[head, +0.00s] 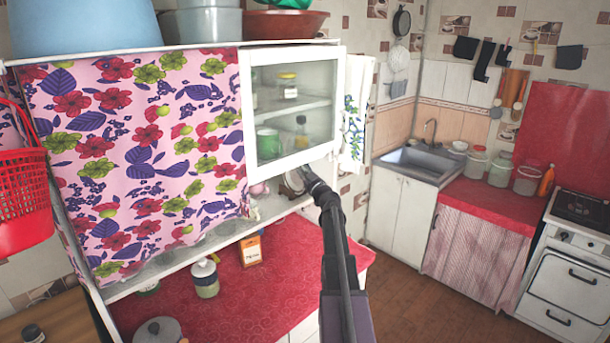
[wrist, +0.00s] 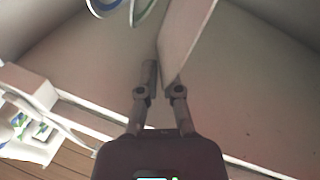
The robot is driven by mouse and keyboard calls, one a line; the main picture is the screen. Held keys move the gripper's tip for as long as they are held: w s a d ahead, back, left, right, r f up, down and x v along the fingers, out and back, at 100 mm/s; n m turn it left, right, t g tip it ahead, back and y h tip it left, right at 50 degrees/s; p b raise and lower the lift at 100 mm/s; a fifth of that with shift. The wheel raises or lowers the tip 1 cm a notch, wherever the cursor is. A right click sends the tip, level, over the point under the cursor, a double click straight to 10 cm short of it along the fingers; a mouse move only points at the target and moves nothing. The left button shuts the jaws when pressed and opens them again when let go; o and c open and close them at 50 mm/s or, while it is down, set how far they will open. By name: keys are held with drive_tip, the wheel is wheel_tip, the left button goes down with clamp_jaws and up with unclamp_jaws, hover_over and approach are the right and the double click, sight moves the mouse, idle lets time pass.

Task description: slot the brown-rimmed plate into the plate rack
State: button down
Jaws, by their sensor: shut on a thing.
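My gripper (head: 308,178) reaches into the open shelf under the glass-doored cabinet in the head view. In the wrist view my gripper (wrist: 161,82) is shut on a pale plate (wrist: 186,38), seen nearly edge-on and standing steeply between the fingers. The held plate (head: 293,183) shows small in the head view, partly behind my gripper; its rim colour is hard to make out. Parts of other plates (wrist: 104,6), white with blue and green, stand at the top of the wrist view, left of the held plate. I cannot make out the plate rack.
The glass-doored cabinet (head: 292,155) is just above my gripper. A flowered curtain (head: 150,150) hangs at left. Below, the red counter (head: 275,285) holds a jar (head: 205,280) and an orange box (head: 250,250). A white cloth (head: 355,115) hangs right of the cabinet.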

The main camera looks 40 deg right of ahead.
sight(296, 169)
drive_tip(key=shift+w+a+f, duration=0.1)
drive_tip(key=shift+w, duration=1.6)
drive_tip(key=shift+f+b, duration=0.65)
drive_tip(key=shift+b, duration=0.1)
drive_tip(key=shift+w+f, duration=0.1)
drive_tip(key=c, duration=0.7)
unclamp_jaws()
drive_tip(key=shift+r, duration=0.25)
drive_tip(key=shift+r+p, duration=0.75)
drive_tip(key=shift+p, duration=0.1)
drive_tip(key=s, duration=1)
drive_tip(key=s+d, duration=0.1)
drive_tip(key=s, duration=0.4)
drive_tip(key=shift+d+r+p, duration=0.1)
drive_tip(key=shift+r+p, duration=0.25)
